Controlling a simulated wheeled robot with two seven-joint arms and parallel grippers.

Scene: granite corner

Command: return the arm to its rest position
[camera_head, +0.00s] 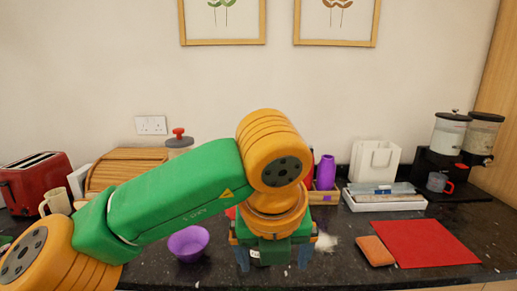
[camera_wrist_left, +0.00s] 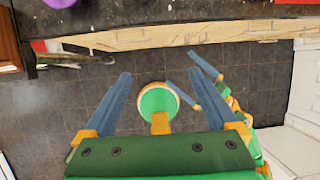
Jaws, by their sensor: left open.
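My left arm, green and orange, comes in from the left in the head view. Its gripper (camera_head: 275,258) points down at the front of the dark counter, with its blue fingers apart. In the left wrist view the left gripper (camera_wrist_left: 155,85) is open, with no object between its fingers, over the dark tiled floor. My right gripper (camera_wrist_left: 192,80) appears in the wrist view lower down, its two blue fingers apart and empty. It is not in the head view.
A purple bowl (camera_head: 188,244) stands just left of the left gripper. A red mat (camera_head: 428,243) and an orange-brown pad (camera_head: 375,251) lie to the right. A toaster (camera_head: 35,182), bread box (camera_head: 125,168), purple vase (camera_head: 325,172) and dispensers (camera_head: 449,132) stand behind.

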